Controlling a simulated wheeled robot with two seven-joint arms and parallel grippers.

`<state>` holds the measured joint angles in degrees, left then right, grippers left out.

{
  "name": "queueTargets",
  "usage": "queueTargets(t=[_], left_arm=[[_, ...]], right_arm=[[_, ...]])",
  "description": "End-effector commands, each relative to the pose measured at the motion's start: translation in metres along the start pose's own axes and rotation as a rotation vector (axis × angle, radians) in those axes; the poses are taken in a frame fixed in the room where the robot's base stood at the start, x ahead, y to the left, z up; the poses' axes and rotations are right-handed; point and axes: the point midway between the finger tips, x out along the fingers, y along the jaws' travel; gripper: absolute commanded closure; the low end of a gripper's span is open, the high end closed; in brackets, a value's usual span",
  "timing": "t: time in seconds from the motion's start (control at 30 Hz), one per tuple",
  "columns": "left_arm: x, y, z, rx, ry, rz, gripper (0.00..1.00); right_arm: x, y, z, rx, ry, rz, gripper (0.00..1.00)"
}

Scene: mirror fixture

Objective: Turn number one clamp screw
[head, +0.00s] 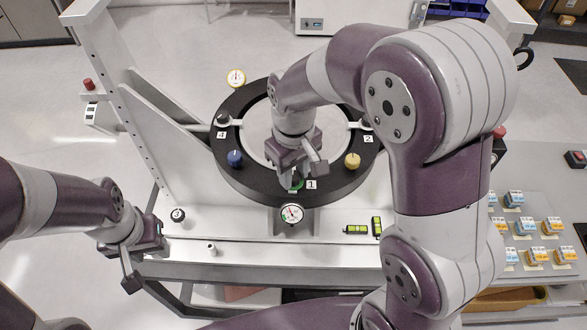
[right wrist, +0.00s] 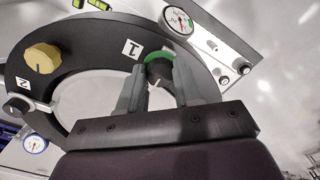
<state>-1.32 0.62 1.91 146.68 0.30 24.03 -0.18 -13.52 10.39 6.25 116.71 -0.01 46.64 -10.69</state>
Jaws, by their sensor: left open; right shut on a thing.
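The black mirror ring (head: 225,178) lies on the white fixture, with a label "1" (head: 311,184) at its near side. Clamp screw number one shows in the right wrist view as a dark knob (right wrist: 158,72) with a green collar (right wrist: 157,57) beside the label; in the head view my gripper mostly hides it, leaving some green visible. My right gripper (head: 296,180) is down at this screw. In the right wrist view its two fingers (right wrist: 165,88) stand either side of the knob, shut on it. My left gripper (head: 143,266) is open and empty, left of the fixture's front edge.
A blue knob (head: 235,158) and a yellow knob (head: 352,160) sit on the ring. Dial gauges stand at the front (head: 291,214) and back (head: 236,78). Green spirit levels (head: 356,229) lie front right. A panel of small modules (head: 525,226) is at right. My right arm covers much of the right side.

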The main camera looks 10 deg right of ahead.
Motion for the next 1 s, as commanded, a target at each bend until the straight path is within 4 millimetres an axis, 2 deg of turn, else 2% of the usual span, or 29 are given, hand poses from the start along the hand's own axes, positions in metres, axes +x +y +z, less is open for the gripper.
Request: queueTargets(t=[1.0], left_arm=[[-0.017,0.000,-0.002,0.000,0.000,0.000,0.57]], right_arm=[[-0.002,0.002,-0.002,-0.919,0.001,0.001,0.97]])
